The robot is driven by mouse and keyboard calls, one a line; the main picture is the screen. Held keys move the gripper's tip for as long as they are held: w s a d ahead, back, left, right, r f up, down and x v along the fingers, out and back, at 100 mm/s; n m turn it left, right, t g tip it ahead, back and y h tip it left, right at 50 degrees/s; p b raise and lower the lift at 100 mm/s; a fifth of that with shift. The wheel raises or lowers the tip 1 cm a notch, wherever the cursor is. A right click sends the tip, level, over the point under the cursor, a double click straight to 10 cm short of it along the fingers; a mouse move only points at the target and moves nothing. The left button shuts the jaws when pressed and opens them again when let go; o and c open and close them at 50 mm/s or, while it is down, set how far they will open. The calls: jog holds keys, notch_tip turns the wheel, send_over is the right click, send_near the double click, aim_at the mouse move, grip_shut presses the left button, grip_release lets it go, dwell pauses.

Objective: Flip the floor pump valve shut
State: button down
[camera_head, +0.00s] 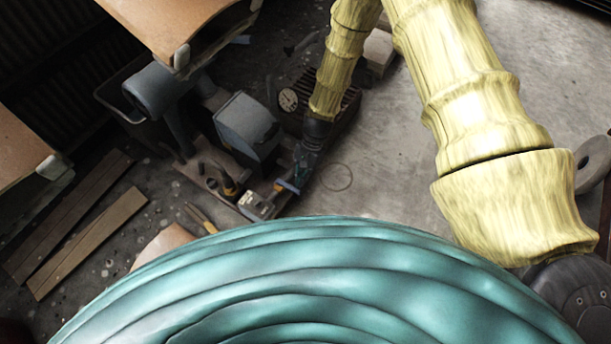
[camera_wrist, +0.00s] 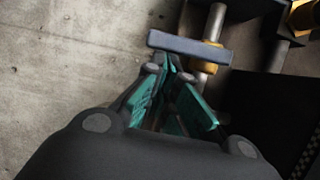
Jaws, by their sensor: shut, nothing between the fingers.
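The valve in the wrist view has a flat grey-blue lever (camera_wrist: 188,46) lying across a brass-coloured body (camera_wrist: 213,55) on a bare metal pipe (camera_wrist: 215,22). My gripper (camera_wrist: 171,66) is shut and empty, its teal-padded fingers meeting just below the lever. The tips are at or very close to the lever's near edge; I cannot tell whether they touch. In the head view, my gripper (camera_head: 297,178) reaches down beside the small bluish lever (camera_head: 285,187), which it partly hides.
A grey box-shaped machine (camera_head: 245,128) and a round dial gauge (camera_head: 288,100) stand close to my arm. Wooden planks (camera_head: 88,240) lie on the floor at left. Bare concrete (camera_head: 385,160) lies right of my gripper.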

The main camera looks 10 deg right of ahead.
jog(key=shift+w, duration=0.15)
jog(key=w+d+r+p, duration=0.5)
jog(key=w+r, duration=0.1)
jog(key=r, duration=0.3)
jog(key=shift+w+d+r, duration=0.15)
jog(key=shift+w, duration=0.15)
dwell(0.7)
jog(key=s+d+f+n+t+h, duration=0.1)
jog(key=s+d+f+n, duration=0.15)
jog(key=s, duration=0.65)
jog(key=s+d+f+n+h, duration=0.2)
jog(key=s+f, duration=0.1)
jog(key=s, duration=0.7)
jog(key=s+d+r+n+t, duration=0.1)
jog(key=s+r+n, duration=0.1)
jog(key=s, duration=0.5)
jog(key=s+d+r+n+t, duration=0.1)
jog(key=s+r+n, duration=0.15)
jog(key=s, duration=0.45)
notch_tip(320, 180, up, 33)
jog(key=p, duration=3.3)
jog(key=shift+a, duration=0.2)
